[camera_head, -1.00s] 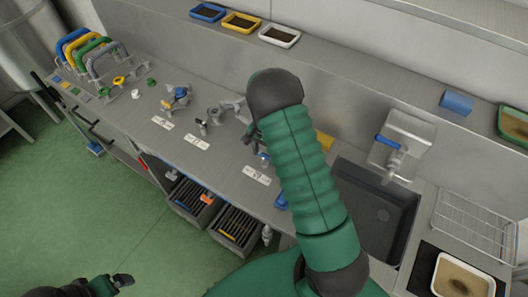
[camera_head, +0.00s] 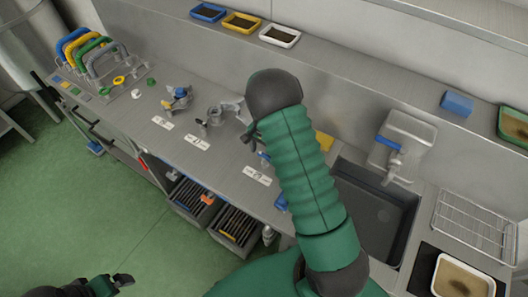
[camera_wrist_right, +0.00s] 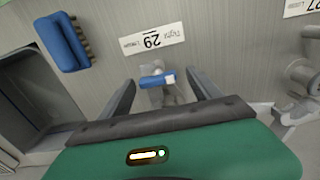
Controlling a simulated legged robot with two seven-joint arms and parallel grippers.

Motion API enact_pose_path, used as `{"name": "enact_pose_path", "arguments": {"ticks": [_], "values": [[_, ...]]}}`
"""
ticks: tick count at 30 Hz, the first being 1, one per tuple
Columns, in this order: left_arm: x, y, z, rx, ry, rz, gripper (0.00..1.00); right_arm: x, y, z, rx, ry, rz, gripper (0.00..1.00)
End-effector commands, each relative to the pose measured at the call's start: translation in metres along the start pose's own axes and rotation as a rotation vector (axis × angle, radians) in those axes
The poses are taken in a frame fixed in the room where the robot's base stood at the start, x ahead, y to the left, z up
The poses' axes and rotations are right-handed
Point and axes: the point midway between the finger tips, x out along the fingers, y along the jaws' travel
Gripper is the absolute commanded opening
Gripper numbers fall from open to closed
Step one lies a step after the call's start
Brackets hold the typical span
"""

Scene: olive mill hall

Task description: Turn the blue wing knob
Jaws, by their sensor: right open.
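The blue wing knob (camera_wrist_right: 157,80) sits on a grey fitting on the bench, below a white label reading 29. In the wrist view it lies between the two fingers of my right gripper (camera_wrist_right: 162,77), which stand apart, one on each side, with a visible gap to each. In the head view only a bit of blue at the knob (camera_head: 264,156) shows beside my right forearm, which hides most of that gripper. My left gripper (camera_head: 120,281) is at the bottom left over the floor, too small to read.
A blue brush (camera_wrist_right: 62,42) lies near the dark sink (camera_head: 375,215). Another fitting with a blue part (camera_head: 180,93) stands farther left on the bench. Coloured handles (camera_head: 90,50) stand at the far left. Shallow trays (camera_head: 280,36) line the back ledge.

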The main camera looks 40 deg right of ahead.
Motion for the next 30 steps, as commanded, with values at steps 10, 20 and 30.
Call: {"name": "enact_pose_path", "arguments": {"ticks": [10, 20, 30], "values": [[0.006, 0.0, 0.001, 0.0, 0.0, 0.0, 0.95, -0.028, -0.001, 0.0, -0.001, 0.001, -0.003, 0.73], [0.017, 0.0, 0.004, 0.0, 0.0, 0.0, 0.95, -0.124, -0.002, -0.002, -0.001, 0.001, -0.003, 0.73], [0.019, 0.0, 0.005, 0.0, 0.0, 0.0, 0.95, -0.167, -0.002, -0.002, 0.0, -0.002, 0.002, 0.73]]}}
